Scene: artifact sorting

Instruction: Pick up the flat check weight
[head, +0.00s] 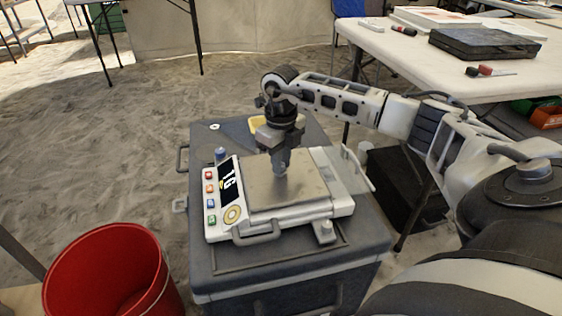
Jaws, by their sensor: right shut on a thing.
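My right gripper (280,168) points straight down over the metal pan of a white digital scale (241,215). It is shut on a small grey piece at the pan, which I take to be the flat check weight; the fingers hide most of it, and I cannot tell whether it touches the pan. The scale has a dark display and coloured buttons on its left side. It stands on a dark grey case (290,282). My left gripper is not in view.
A red bucket (108,270) stands at lower left. A white table (455,70) with a black case (485,43) is at upper right. Sandy floor at left is clear.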

